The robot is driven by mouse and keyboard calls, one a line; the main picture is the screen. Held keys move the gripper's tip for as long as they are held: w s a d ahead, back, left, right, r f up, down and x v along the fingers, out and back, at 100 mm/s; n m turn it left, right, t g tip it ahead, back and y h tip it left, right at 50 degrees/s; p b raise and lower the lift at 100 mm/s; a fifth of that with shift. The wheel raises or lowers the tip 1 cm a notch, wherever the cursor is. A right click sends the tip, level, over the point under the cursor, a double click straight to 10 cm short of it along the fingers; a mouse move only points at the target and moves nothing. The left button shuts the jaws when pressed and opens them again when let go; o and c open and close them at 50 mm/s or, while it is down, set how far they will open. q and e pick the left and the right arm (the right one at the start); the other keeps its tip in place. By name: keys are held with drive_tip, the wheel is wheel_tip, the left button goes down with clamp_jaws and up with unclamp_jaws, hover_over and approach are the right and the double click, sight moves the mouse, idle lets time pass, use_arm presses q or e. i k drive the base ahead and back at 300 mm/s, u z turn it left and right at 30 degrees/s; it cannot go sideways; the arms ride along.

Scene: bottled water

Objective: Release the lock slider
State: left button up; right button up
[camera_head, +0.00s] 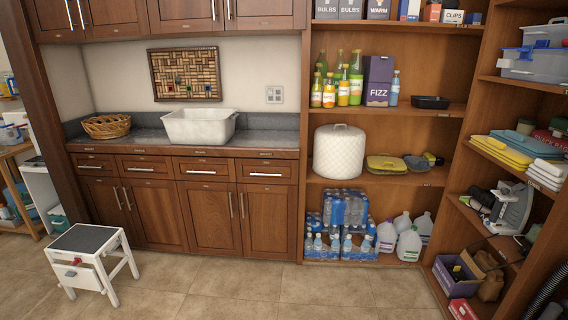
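A white step stool (88,258) with a dark grey top stands on the tiled floor at the lower left. A small red part (78,261) shows on the upper front of the stool. It may be the lock slider, but it is too small to tell its shape or position. A dark oval spot (71,274) shows on the panel below it. Packs of bottled water (345,243) stand on the bottom shelf of the wooden shelving. Neither of my grippers is in view.
Wooden cabinets (210,212) carry a counter with a wicker basket (106,126) and a white tub (200,127). Wooden shelves with bottles, boxes and towels fill the right side. The tiled floor (240,286) in the middle is clear.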

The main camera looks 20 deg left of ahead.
sight(77, 260)
drive_tip(key=u, duration=2.15)
drive_tip(key=i, duration=2.05)
drive_tip(key=u, duration=2.85)
drive_tip(key=i, duration=0.25)
drive_tip(key=z, duration=3.15)
